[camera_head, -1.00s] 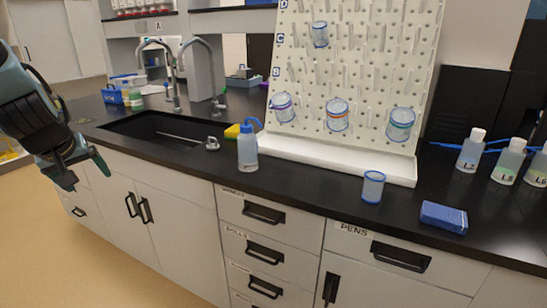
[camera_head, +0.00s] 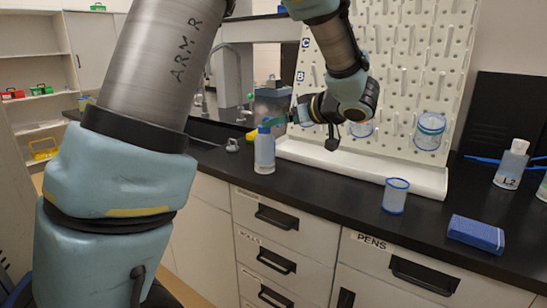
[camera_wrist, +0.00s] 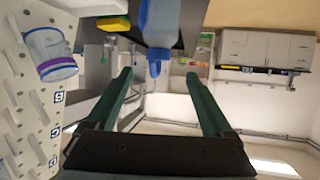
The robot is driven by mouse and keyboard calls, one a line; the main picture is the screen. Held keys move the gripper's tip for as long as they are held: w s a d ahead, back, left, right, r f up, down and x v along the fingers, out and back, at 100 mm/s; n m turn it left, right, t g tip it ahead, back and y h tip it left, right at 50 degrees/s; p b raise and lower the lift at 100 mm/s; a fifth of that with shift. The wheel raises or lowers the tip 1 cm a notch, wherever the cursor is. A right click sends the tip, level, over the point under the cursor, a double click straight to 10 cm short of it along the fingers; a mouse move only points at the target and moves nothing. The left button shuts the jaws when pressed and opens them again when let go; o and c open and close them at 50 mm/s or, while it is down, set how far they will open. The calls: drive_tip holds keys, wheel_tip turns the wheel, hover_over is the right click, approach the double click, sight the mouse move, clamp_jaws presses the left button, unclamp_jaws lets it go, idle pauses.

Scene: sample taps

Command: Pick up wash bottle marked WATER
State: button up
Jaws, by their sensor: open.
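The wash bottle, with a clear body and blue cap, stands upright on the black counter left of the peg board in the head view (camera_head: 264,154). Its marking is not readable. My gripper (camera_head: 281,120) is at the height of the cap, just right of the bottle. In the wrist view, which looks upside down, my gripper (camera_wrist: 159,76) has its two green fingers apart with nothing held. The bottle (camera_wrist: 160,24) shows ahead, with its blue cap lined up between the fingertips. I cannot tell whether a finger touches it.
A white peg board (camera_head: 388,62) with beakers stands behind my gripper. A small beaker (camera_head: 396,195) and a blue box (camera_head: 476,233) sit on the counter to the right. The sink (camera_head: 205,131) and a yellow-green sponge (camera_head: 252,136) are left of and behind the bottle.

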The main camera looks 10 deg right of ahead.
sight(264, 140)
drive_tip(key=p+x, duration=0.1)
drive_tip(key=x, duration=0.7)
drive_tip(key=shift+w, duration=0.2)
clamp_jaws()
idle(0.5)
